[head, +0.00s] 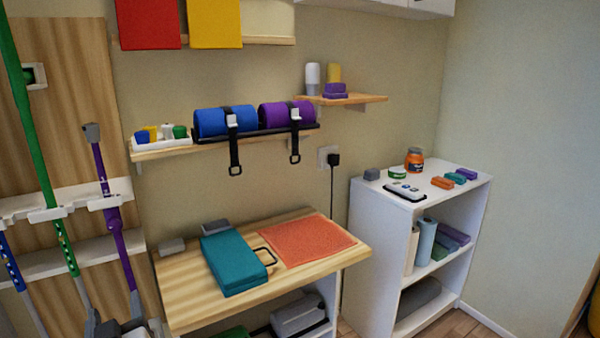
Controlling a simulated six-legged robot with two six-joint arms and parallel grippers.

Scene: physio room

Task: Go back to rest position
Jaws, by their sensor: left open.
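My left gripper (113,327) shows at the bottom left edge of the head view, dark and partly cut off by the frame. It is open, and I see nothing between its fingers. It is in front of the rack of poles, left of the wooden table (185,290). My right gripper is not in view.
The table holds a teal block (232,262) and an orange mat (306,240). A white shelf unit (372,235) stands at the right with jars and small blocks on top. A wall shelf (165,151) carries blue and purple rolls. Poles, including a purple one (115,225), stand at the left.

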